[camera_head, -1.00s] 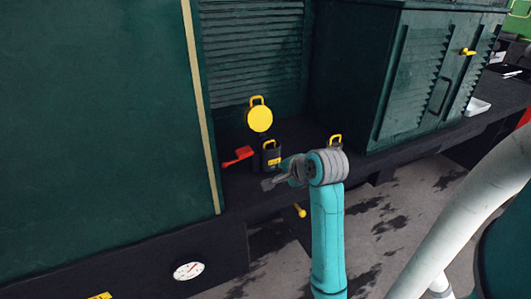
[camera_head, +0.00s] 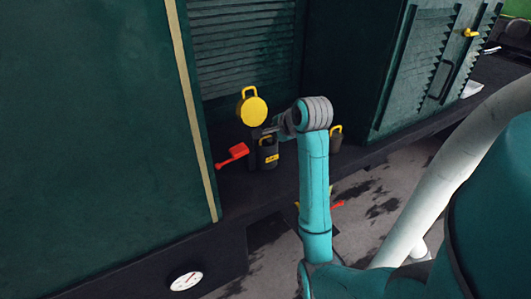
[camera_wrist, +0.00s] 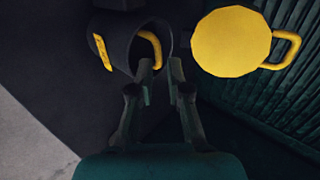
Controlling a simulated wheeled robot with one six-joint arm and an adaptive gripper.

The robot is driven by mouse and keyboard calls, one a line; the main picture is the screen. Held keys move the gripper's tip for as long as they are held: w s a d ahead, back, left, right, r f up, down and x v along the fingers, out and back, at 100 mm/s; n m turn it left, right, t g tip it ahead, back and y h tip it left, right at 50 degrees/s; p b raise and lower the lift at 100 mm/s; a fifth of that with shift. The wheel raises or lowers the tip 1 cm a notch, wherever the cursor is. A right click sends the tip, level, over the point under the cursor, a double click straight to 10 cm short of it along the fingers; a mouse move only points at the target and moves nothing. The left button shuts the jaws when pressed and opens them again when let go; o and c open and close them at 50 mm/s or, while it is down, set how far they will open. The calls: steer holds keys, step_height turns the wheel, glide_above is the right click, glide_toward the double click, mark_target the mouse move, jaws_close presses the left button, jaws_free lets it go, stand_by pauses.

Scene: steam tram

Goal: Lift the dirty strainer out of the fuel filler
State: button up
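The fuel filler is a dark upright neck with a yellow label (camera_head: 271,158), in the middle of the head view. In the wrist view its dark round mouth (camera_wrist: 120,35) is at the upper left. A curved yellow handle (camera_wrist: 152,48), apparently the strainer's, shows inside that mouth; the strainer's body is hidden. A round yellow lid with a handle (camera_head: 252,110) stands open above and behind the filler; it also shows in the wrist view (camera_wrist: 232,42). My gripper (camera_wrist: 161,68) is open and empty, its fingertips close to the handle's near end. Contact cannot be told.
A red object (camera_head: 232,155) lies left of the filler. A dark container with a yellow handle (camera_head: 336,137) stands to its right, partly behind my arm. The tall green cabinet (camera_head: 90,110) bounds the left, the louvred cabinet (camera_head: 415,75) the right. A white item (camera_head: 472,88) lies farther right.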

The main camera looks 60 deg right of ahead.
mark_target(266, 137)
steer(key=shift+x, duration=2.65)
steer(key=shift+a, duration=0.15)
jaws_close()
